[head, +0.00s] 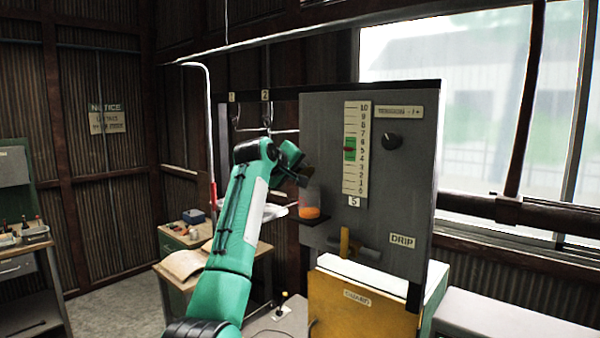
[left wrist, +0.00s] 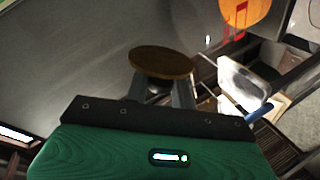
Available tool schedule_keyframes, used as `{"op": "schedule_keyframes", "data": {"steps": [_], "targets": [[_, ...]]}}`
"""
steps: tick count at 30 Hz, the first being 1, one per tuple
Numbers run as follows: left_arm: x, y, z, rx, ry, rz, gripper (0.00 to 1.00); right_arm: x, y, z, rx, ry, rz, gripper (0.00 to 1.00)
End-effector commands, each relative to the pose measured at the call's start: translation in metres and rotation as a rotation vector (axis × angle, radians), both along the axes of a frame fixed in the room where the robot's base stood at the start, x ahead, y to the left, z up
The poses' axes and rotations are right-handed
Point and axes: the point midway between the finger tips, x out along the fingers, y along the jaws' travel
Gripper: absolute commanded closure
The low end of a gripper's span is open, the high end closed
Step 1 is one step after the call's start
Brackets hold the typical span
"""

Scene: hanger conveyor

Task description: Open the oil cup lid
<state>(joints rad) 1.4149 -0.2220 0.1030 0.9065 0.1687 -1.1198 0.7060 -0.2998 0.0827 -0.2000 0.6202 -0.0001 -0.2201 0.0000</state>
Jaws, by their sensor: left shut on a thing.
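The oil cup (head: 309,205), a clear cup with orange oil in its lower part, is mounted on the left side of the grey panel (head: 322,140). My left gripper (head: 303,178) is at the top of the cup. In the left wrist view, its two dark fingers are shut on a round brown disc (left wrist: 160,61), which looks like the cup's lid. My right gripper is not in view.
The panel carries a scale (head: 357,150), a black tension knob (head: 392,142) and a brown drip lever (head: 350,244). A yellow guard (head: 350,310) stands below. Hooks hang behind my left arm. An open book (head: 186,263) lies on a side bench.

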Motion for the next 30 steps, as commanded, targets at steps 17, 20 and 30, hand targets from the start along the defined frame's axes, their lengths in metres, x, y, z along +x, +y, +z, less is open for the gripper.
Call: {"op": "schedule_keyframes", "data": {"steps": [17, 20, 30], "targets": [[0.013, 0.019, -0.007, -0.439, 0.318, 0.000, 0.98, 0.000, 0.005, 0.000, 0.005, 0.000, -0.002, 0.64], [0.015, 0.021, -0.009, -0.506, 0.366, 0.001, 0.98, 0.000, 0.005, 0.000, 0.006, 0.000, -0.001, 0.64], [0.018, 0.026, -0.016, -0.669, 0.485, 0.001, 0.98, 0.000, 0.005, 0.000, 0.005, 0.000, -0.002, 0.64]]}}
